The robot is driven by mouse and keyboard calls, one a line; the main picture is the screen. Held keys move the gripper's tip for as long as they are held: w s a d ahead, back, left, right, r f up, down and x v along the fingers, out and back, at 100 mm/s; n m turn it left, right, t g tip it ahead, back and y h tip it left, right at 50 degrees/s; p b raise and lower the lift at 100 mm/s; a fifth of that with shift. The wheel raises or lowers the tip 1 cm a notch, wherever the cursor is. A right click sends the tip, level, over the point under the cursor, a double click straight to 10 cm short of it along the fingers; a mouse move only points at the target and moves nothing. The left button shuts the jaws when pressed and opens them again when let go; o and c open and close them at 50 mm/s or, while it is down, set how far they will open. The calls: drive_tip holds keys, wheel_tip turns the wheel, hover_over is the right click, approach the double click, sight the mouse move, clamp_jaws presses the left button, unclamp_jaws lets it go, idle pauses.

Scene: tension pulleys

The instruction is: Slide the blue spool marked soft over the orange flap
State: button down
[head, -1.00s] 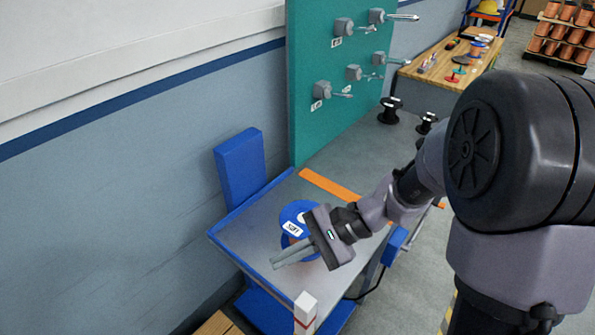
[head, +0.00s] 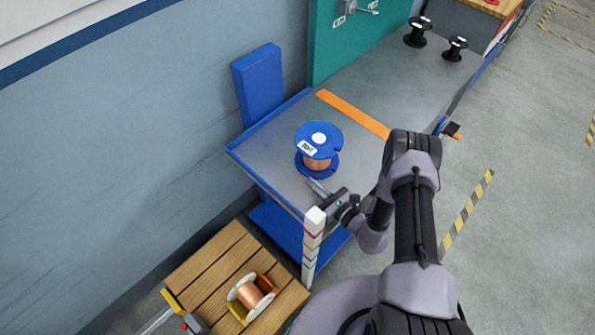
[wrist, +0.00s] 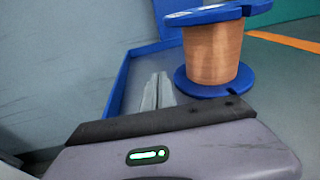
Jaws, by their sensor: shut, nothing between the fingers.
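The blue spool marked soft (head: 317,137) stands upright on the grey cart top (head: 272,152), wound with copper wire. It also shows close up in the wrist view (wrist: 212,52). The orange flap (head: 353,113) is a flat strip across the table beyond the spool, to its right; part of it shows in the wrist view (wrist: 285,42). My gripper (head: 316,186) is low at the near side of the spool, apart from it in the head view. Its fingers (wrist: 156,92) are together and empty, left of the spool's lower flange in the wrist view.
A blue rim edges the cart, with a blue upright panel (head: 258,84) at its back and a white striped post (head: 313,222) at its near corner. Two black spools (head: 418,32) stand on the surface beyond the flap. A wooden pallet (head: 213,270) holds another copper spool (head: 250,293).

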drive_tip(key=b+x, duration=0.5)
drive_tip(key=x, duration=0.5)
drive_tip(key=shift+w+a+f, duration=0.1)
drive_tip(key=shift+a, duration=0.1)
drive_tip(key=shift+w, duration=0.15)
drive_tip(key=shift+w+d, duration=0.1)
drive_tip(key=shift+w, duration=0.15)
drive_tip(key=shift+w+d+b, duration=2.15)
drive_tip(key=shift+w+d, duration=0.45)
drive_tip(key=shift+d, duration=0.05)
drive_tip(key=shift+w+d+b, duration=2.65)
drive_tip(key=shift+w+d, duration=0.15)
drive_tip(key=shift+w, duration=0.05)
drive_tip(key=shift+w+d+b, duration=0.95)
drive_tip(key=shift+w+b, duration=0.05)
drive_tip(key=shift+w+d, duration=1.85)
